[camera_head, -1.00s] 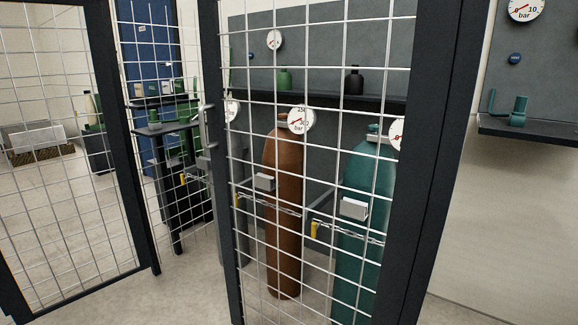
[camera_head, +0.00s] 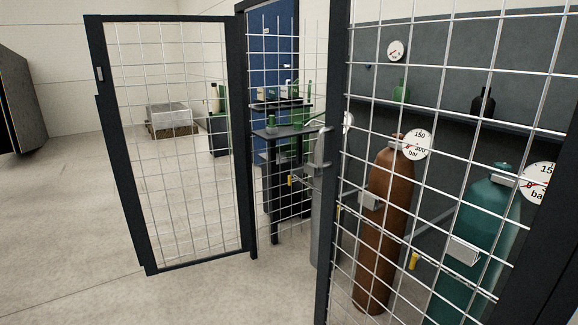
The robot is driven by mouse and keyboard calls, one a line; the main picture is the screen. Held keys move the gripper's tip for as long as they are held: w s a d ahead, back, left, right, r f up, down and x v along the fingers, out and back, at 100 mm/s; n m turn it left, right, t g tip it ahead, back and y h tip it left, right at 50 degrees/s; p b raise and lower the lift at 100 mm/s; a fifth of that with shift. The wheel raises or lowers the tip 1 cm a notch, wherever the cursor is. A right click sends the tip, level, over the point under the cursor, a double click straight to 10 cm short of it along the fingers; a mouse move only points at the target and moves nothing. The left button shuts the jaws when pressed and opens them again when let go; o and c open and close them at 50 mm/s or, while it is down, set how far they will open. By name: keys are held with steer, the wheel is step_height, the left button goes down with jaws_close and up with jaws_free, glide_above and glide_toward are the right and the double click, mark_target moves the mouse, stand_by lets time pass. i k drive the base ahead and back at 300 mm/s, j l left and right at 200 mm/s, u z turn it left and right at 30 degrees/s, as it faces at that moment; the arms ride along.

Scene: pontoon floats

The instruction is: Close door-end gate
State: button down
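Two dark-framed wire-mesh panels of a cage show; the frames do not label which is the door-end gate. The left mesh gate (camera_head: 175,140) stands swung outward to the left, with a small plate (camera_head: 100,74) on its free edge and its other edge at a dark post (camera_head: 243,140). Between the two uprights more mesh and the cage inside show. My gripper is not in view.
Behind the right mesh stand a brown cylinder (camera_head: 385,225) and a teal cylinder (camera_head: 480,240) with gauges. A dark side table (camera_head: 285,131) with green items stands inside. A pallet load (camera_head: 168,118) is at the back. Open floor (camera_head: 75,220) lies left of the left gate.

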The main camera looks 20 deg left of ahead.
mark_target(107, 100)
steer(key=i+j+u, duration=0.2)
steer(key=j+u, duration=0.15)
steer(key=j, duration=0.15)
steer(key=i+j+u, duration=0.25)
steer(key=j+u, duration=0.15)
steer(key=i+j+u, duration=0.95)
steer(key=i+u, duration=0.2)
steer(key=i, duration=0.25)
steer(key=i+u, duration=0.4)
steer(key=i, duration=0.15)
steer(key=i+j+u, duration=0.15)
steer(key=i, duration=1.15)
steer(key=i+z, duration=0.3)
steer(key=z, duration=0.2)
steer(key=i+j+z, duration=0.15)
steer(key=i+z, duration=0.15)
steer(key=z, duration=0.2)
steer(key=i+j+z, duration=0.25)
steer(key=z, duration=0.2)
steer(key=i+j+z, duration=0.15)
steer(key=z, duration=0.35)
steer(key=i+j+z, duration=0.25)
steer(key=z, duration=0.2)
steer(key=i+j+z, duration=0.3)
steer(key=z, duration=0.2)
steer(key=i+j+z, duration=0.15)
steer(key=j+z, duration=0.45)
steer(key=j, duration=0.55)
steer(key=j+u, duration=0.3)
steer(key=j, duration=0.7)
